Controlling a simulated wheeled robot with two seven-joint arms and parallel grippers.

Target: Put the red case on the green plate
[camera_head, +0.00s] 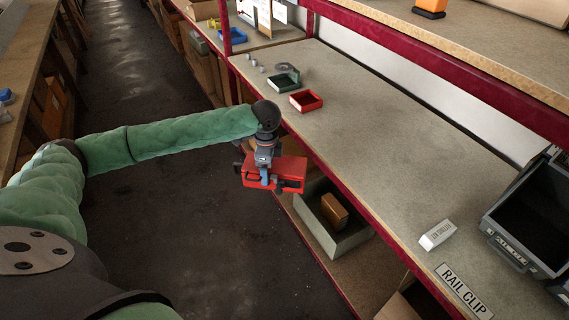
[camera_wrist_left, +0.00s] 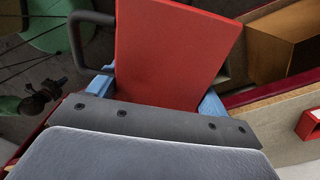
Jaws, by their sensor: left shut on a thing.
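The red case (camera_head: 287,172) hangs over the dark floor, in front of the shelf's front edge. My left gripper (camera_head: 265,180) is shut on it, with blue fingers on its sides. In the left wrist view the red case (camera_wrist_left: 170,55) fills the top middle between the blue fingers, and a dark handle shows at its left. I cannot make out a flat green plate for certain; a dark green open tray (camera_head: 285,81) stands on the shelf beyond the gripper. My right gripper is not in view.
A small red tray (camera_head: 305,102) stands beside the green one. A grey bin (camera_head: 348,240) with a brown box (camera_head: 334,210) is on the lower shelf. A white box (camera_head: 437,235) and a dark crate (camera_head: 535,215) are at right. The middle shelf top is clear.

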